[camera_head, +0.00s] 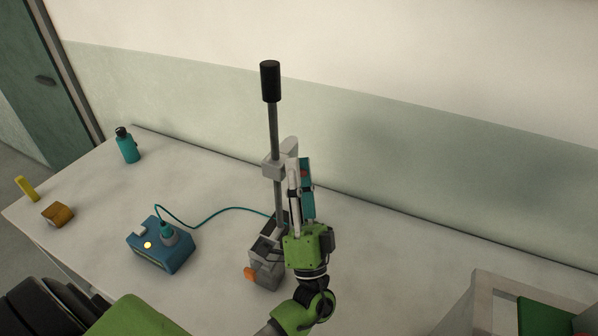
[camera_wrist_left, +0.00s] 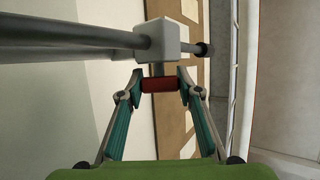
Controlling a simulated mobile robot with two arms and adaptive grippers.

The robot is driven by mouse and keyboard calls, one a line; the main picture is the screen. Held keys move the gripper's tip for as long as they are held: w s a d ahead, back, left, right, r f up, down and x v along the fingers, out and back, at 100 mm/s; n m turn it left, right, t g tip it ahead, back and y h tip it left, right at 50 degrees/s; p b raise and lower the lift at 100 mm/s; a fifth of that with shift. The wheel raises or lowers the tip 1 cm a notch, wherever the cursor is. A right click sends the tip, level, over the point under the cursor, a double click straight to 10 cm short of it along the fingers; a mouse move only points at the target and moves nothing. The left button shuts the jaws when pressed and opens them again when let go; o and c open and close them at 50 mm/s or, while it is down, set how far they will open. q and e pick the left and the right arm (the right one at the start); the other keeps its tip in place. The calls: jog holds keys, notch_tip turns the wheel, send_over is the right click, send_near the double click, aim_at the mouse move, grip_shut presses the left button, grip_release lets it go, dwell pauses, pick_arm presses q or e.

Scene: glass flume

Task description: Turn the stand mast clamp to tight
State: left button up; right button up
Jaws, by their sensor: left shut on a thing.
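The stand mast (camera_head: 273,125) is a grey upright rod with a black cylinder on top. A light grey clamp block (camera_head: 272,168) sits around it at mid-height. The block shows in the left wrist view (camera_wrist_left: 160,40), where the mast runs sideways (camera_wrist_left: 70,35). A red knob (camera_wrist_left: 160,86) on a short grey stem comes out of the block towards me. My left gripper (camera_head: 300,167) is beside the clamp, with its teal-padded fingers (camera_wrist_left: 160,84) shut on the knob's two ends. In the head view the fingers mostly hide the knob. My right gripper is not in view.
The stand's grey base (camera_head: 266,262) has an orange part at its front. A blue box (camera_head: 163,252) with a yellow light connects by a teal cable to the stand. A teal bottle (camera_head: 127,145) and a brown block (camera_head: 57,214) stand left.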

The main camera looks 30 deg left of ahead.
pick_arm(q)
jog(key=shift+m+h, duration=0.5)
jog(key=m+h+p, duration=0.2)
jog(key=m+h, duration=0.1)
jog(key=shift+r+h, duration=0.2)
jog(key=shift+h, duration=0.1)
jog(key=m+g+h+p, duration=0.3)
jog(key=h+p, duration=0.1)
jog(key=p, duration=0.3)
jog(key=shift+r, duration=0.15)
jog(key=shift+m+g+p, duration=0.3)
jog(key=shift+g+p, duration=0.2)
jog(key=shift+p, duration=0.05)
jog(key=shift+f+m+g+h+p, duration=0.2)
jog(key=shift+m+g+h+p, duration=0.25)
jog(key=shift+g, duration=0.25)
jog(key=shift+f+m+g+h, duration=0.1)
jog(key=shift+m+g+h, duration=0.2)
jog(key=shift+g, duration=0.4)
jog(key=o, duration=1.1)
